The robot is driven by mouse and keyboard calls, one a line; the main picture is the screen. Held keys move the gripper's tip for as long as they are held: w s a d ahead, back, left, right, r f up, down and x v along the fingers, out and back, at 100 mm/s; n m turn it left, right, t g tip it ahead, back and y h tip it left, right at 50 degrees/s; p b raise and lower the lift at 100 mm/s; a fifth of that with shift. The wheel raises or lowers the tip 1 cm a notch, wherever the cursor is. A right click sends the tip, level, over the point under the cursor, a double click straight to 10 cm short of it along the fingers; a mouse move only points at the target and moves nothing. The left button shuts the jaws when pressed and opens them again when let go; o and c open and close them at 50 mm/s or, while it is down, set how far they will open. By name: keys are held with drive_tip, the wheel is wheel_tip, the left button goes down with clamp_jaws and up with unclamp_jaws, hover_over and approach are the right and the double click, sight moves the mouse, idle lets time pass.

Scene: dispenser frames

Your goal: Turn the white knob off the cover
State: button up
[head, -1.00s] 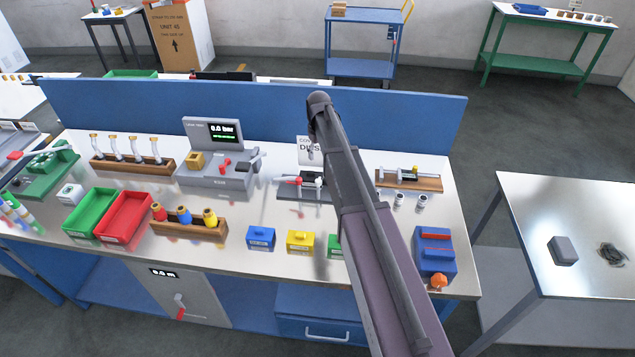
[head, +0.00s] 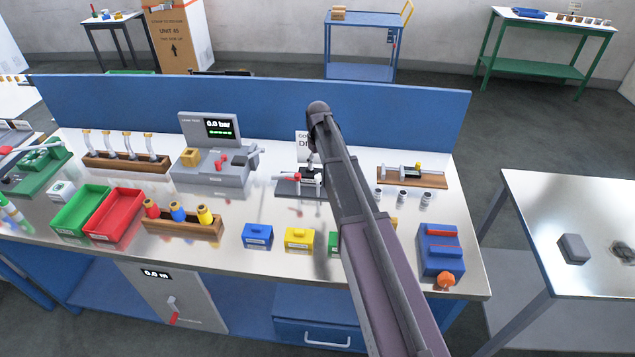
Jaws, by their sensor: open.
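A low dark grey fixture (head: 289,190) stands on the bench just left of my forearm. It carries a red handle or knob (head: 293,176) on its left and a small white part (head: 318,179), which looks like the white knob, on its right. I cannot make out which part is the cover. My gripper (head: 312,166) shows small and dark below the wrist, close above the white part, open. My arm hides the fixture's right side, and I cannot tell whether the fingers touch the white part.
A grey console (head: 212,170) reading 0.0 bar stands left. Blue (head: 257,236) and yellow (head: 299,240) boxes sit in front. A wooden rack (head: 425,178) and a blue box with an orange knob (head: 440,252) are right. A blue panel (head: 240,108) closes the back.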

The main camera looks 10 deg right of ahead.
sight(318, 176)
drive_tip(key=shift+f+b, duration=3.05)
drive_tip(key=shift+f, duration=0.3)
clamp_jaws()
